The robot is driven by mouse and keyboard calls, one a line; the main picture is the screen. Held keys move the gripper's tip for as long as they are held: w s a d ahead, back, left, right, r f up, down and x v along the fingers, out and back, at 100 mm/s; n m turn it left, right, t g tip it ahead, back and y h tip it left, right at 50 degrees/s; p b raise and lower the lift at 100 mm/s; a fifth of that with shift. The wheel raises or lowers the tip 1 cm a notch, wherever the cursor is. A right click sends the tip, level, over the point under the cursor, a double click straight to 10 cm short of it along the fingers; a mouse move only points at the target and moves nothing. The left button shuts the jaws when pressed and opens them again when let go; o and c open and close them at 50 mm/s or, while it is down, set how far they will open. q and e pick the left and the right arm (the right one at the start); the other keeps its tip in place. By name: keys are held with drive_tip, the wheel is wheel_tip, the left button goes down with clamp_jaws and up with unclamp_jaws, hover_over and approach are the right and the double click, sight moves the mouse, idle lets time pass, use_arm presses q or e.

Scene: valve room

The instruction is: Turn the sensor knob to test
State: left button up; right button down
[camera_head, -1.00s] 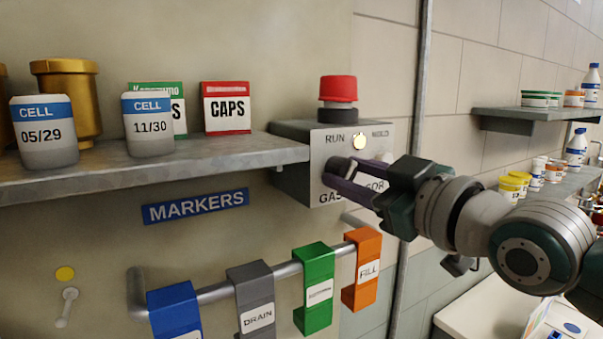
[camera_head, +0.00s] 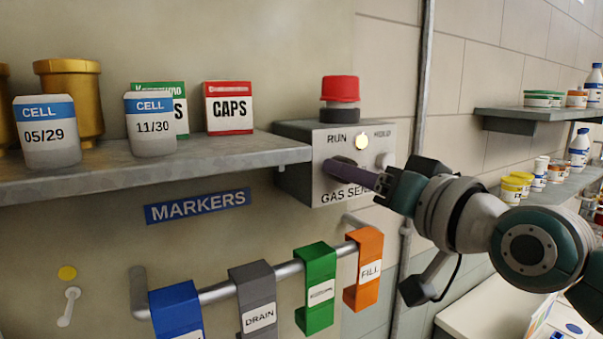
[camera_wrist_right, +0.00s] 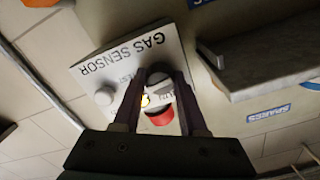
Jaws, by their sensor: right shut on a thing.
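The gas sensor box (camera_head: 318,135) is grey with a pale front panel, mounted on the wall at the right end of the shelf. Its panel reads RUN and GAS SENSOR, with another partly legible label at upper right. My right gripper (camera_head: 333,166) is shut on the dark sensor knob at the panel's left side. In the right wrist view the knob (camera_wrist_right: 159,76) sits between the two purple fingertips (camera_wrist_right: 160,74). The fingers hide most of the knob and its pointer in the head view. My left gripper is in no view.
A red button (camera_head: 339,88) tops the box. A yellow lamp (camera_head: 362,142) and a pale round knob (camera_head: 384,160) are on its panel. The metal shelf (camera_head: 200,158) with cells and boxes lies left. Coloured tags hang on a rail (camera_head: 215,291) below.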

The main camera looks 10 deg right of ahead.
drive_tip(key=shift+m, duration=0.6)
drive_tip(key=shift+c, duration=2.2)
unclamp_jaws()
drive_tip(key=shift+s, duration=0.1)
drive_tip(key=b+v, duration=0.3)
drive_tip(key=v, duration=0.6)
drive_tip(key=shift+s+d+b, duration=0.15)
drive_tip(key=shift+s+b, duration=0.15)
drive_tip(key=shift+s, duration=0.05)
